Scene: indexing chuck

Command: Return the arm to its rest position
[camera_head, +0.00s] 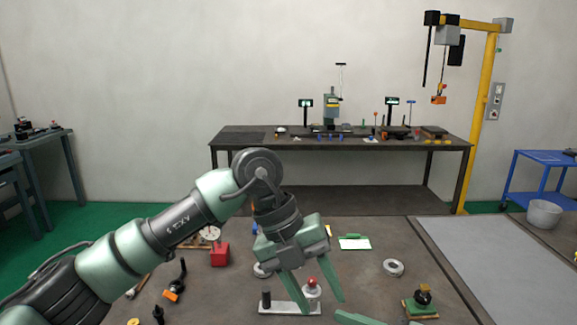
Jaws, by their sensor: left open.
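My left arm comes in from the left and reaches over the near workbench (375,225). Its green gripper (322,300) points down with its two fingers apart. Between and behind the fingers stands a small metal fixture with a red knob (311,283), on a light base plate (283,308) that also bears a black post. I cannot tell whether the fingers touch the fixture. A green finger-like piece (358,319) shows at the bottom edge; it may be part of my right gripper, mostly out of frame.
A red block (220,256), black-handled tools (175,284), a metal ring (393,267), a white card (355,243) and a green-based fixture with a black knob (421,302) lie around the gripper. A grey panel (490,260) is at right. Another bench (340,145) stands behind.

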